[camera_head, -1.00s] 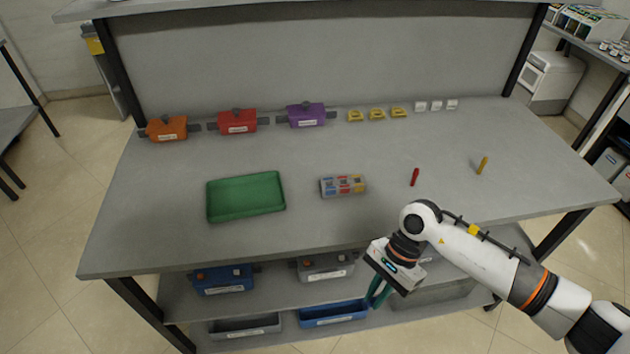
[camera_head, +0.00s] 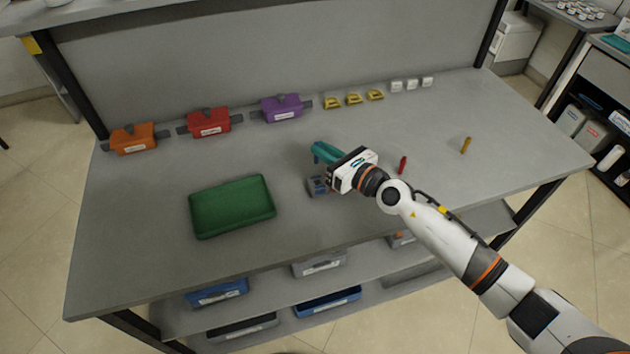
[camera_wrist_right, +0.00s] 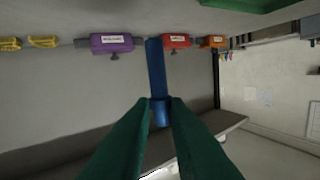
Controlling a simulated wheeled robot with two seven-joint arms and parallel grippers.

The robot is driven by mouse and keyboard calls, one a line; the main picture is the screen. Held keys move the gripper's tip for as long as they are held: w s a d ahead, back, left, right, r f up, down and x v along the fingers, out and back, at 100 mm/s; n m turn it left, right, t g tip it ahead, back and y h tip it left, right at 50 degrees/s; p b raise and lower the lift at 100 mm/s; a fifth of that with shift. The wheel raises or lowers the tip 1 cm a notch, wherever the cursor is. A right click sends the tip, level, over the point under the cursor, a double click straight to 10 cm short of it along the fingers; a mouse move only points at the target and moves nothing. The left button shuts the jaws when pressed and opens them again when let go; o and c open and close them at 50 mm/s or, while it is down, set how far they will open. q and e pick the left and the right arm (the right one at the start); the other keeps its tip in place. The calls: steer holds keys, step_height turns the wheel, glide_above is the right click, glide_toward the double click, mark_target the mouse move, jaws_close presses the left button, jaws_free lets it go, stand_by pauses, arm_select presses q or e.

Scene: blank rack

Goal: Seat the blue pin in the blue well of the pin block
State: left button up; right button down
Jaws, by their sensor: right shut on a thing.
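My right gripper (camera_head: 318,152) is above the bench, close over the pin block (camera_head: 317,187). It is shut on the blue pin, which shows clearly in the right wrist view (camera_wrist_right: 156,70) between the green fingertips (camera_wrist_right: 160,104). In the head view the pin is only a small blue bit below the fingertips. The gripper and wrist cover most of the pin block, so its blue well cannot be made out. A red pin (camera_head: 403,165) and a yellow pin (camera_head: 466,145) stand on the bench to the right. My left gripper is not in view.
A green tray (camera_head: 232,207) lies left of the pin block. Orange (camera_head: 133,139), red (camera_head: 208,122) and purple (camera_head: 286,108) boxes line the back, with yellow (camera_head: 353,98) and white (camera_head: 412,85) small items beside them. The bench between tray and back row is clear.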

steer(key=b, duration=0.5)
glide_above(325, 187)
step_height(325, 187, down, 6)
steer(key=shift+r, duration=0.2)
steer(key=shift+w+f+b, duration=0.1)
steer(key=shift+f+b, duration=0.2)
steer(key=shift+f, duration=0.15)
step_height(325, 187, down, 3)
steer(key=b, duration=0.3)
steer(key=shift+f, duration=0.15)
steer(key=c, duration=1.8)
jaws_free()
steer(key=o, duration=0.4)
